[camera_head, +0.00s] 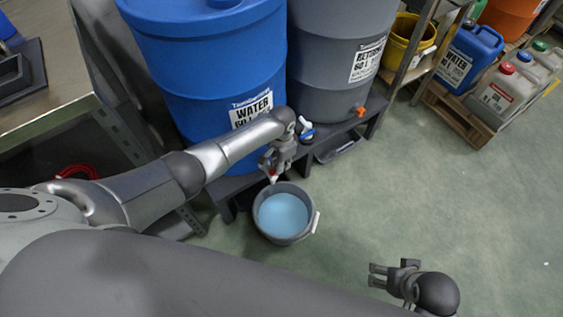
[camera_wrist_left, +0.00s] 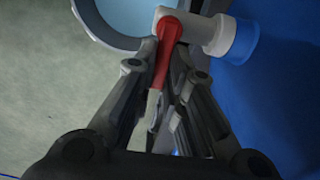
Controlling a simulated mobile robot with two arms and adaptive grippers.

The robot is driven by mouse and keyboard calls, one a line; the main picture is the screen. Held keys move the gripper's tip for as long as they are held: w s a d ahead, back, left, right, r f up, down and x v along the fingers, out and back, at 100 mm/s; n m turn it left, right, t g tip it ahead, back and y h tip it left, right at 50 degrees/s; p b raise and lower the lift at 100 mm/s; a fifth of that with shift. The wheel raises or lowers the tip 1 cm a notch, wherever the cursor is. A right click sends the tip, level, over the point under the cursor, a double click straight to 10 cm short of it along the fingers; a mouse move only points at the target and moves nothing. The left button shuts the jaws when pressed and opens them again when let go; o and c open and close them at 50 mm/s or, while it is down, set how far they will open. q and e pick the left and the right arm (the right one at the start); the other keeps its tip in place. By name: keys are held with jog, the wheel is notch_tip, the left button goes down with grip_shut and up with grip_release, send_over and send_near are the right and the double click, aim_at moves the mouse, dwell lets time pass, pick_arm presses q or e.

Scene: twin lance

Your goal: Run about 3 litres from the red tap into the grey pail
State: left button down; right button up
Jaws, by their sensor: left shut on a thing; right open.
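The grey pail (camera_head: 264,232) stands on the floor below the blue water drum (camera_head: 180,95), with light blue liquid (camera_head: 283,215) in it. In the left wrist view the pail's rim (camera_wrist_left: 91,22) shows at the top. The red tap (camera_wrist_left: 166,50) has a red lever and a white body joined to the blue drum. My left gripper (camera_head: 271,172) is shut on the red lever, above the pail's back rim. It also shows in the left wrist view (camera_wrist_left: 158,98). My right gripper (camera_head: 374,275) is open and empty over the floor at lower right. I cannot tell whether water is flowing.
A grey drum (camera_head: 335,65) with an orange tap (camera_head: 359,111) stands beside the blue one on a dark stand (camera_head: 350,125). Canisters (camera_head: 505,95) stand on a pallet at upper right. The floor right of the pail is clear.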

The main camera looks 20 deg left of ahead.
pick_arm(q)
jog(key=c, duration=1.5)
grip_release()
jog(key=shift+r, duration=0.1)
notch_tip(320, 180, up, 12)
jog(key=shift+f, duration=0.1)
